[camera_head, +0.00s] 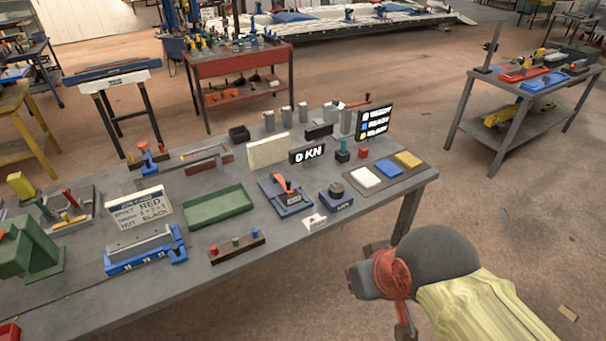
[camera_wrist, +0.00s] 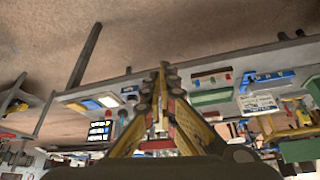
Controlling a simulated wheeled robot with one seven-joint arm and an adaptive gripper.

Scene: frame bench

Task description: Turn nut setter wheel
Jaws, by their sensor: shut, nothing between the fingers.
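A dark round knob (camera_head: 336,189) on a small blue base stands near the front right of the bench (camera_head: 240,268) in the head view. It looks like the setter wheel, but its label is too small to read. In the head view my arm is at the lower right, off the bench's front edge, and the gripper is apart from the knob.
White, blue and yellow pads (camera_head: 387,168) lie on the right end of the bench. A green tray (camera_head: 220,206) and a three-button bar (camera_head: 237,244) stand left. The floor right of the bench is mostly clear.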

